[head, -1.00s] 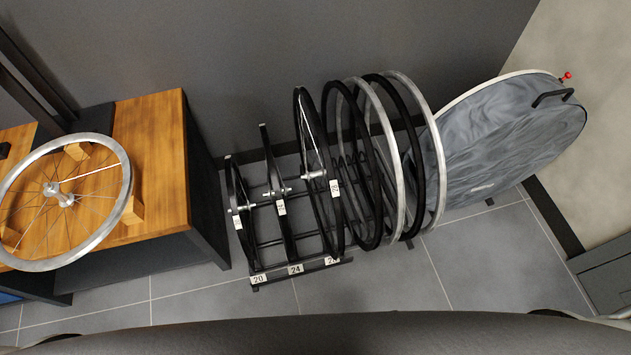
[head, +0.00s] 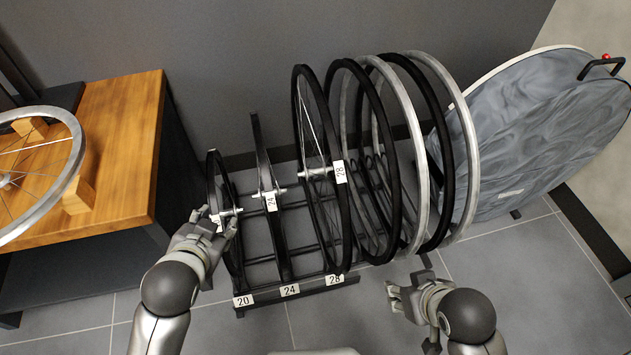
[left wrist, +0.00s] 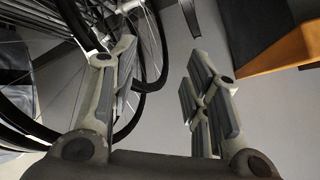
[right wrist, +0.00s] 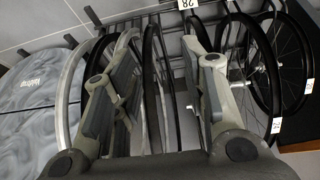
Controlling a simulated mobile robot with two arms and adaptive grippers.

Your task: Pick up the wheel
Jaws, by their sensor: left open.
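Several wheels stand upright in a black floor rack (head: 297,297). The small black wheel (head: 212,175) is in the slot tagged 20, at the rack's left end. Beside it stand a black wheel (head: 259,150) at tag 24 and a larger black wheel (head: 299,115) at tag 28. A silver-rimmed spoked wheel (head: 66,180) lies flat on the wooden bench. My left gripper (head: 213,222) is open close to the small wheel's hub; contact cannot be told. In the left wrist view its fingers (left wrist: 160,85) are apart. My right gripper (head: 393,300) is open and empty, low right of the rack.
More black and silver rims (head: 465,150) stand at the rack's right side. A round grey fabric-covered case (head: 545,130) leans by the wall behind them. The wooden bench (head: 125,150) has a dark side left of the rack. Tiled floor (head: 520,290) at front right is clear.

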